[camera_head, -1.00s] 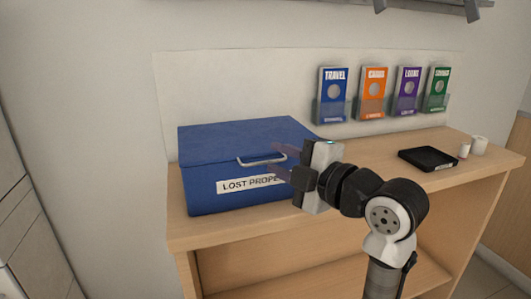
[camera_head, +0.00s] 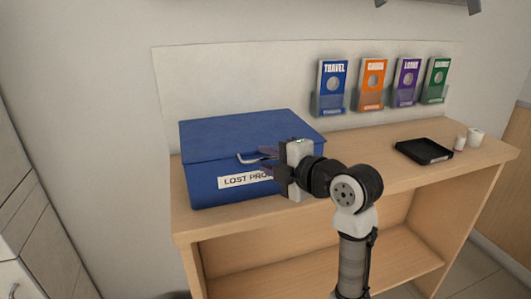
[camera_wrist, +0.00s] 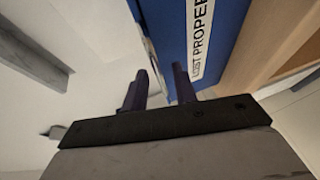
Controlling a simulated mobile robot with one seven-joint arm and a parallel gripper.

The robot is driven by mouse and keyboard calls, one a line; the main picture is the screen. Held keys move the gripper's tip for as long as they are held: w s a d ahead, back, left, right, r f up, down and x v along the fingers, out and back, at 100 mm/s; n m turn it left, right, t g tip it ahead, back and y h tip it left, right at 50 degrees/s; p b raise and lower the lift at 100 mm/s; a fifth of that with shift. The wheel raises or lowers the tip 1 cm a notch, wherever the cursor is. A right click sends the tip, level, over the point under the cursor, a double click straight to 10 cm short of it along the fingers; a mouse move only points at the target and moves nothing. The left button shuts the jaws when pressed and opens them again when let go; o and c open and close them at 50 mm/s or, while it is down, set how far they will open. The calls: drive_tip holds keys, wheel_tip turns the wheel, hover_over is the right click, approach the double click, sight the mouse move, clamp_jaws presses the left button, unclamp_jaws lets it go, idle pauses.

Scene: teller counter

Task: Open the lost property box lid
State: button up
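The blue lost property box (camera_head: 215,175) stands on the wooden counter with its lid (camera_head: 240,135) down. A pale metal handle (camera_head: 245,160) sits at the front edge of the lid, partly hidden by my gripper. A white label (camera_head: 235,181) is on the front. My gripper (camera_head: 266,160) is at the box's front right, its fingers pointing left at the handle. In the wrist view the two dark fingers (camera_wrist: 158,88) stand apart with a gap between them, beside the blue box (camera_wrist: 170,40). Whether they touch the handle cannot be told.
The wooden counter (camera_head: 360,167) has free room right of the box. A black tray (camera_head: 424,151) and small white containers (camera_head: 475,137) stand at the right. Leaflet holders, including the blue travel one (camera_head: 331,88), hang on the wall behind.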

drive_tip(key=shift+w+a+f, duration=0.15)
drive_tip(key=shift+w+a, duration=0.3)
drive_tip(key=shift+w, duration=0.05)
clamp_jaws()
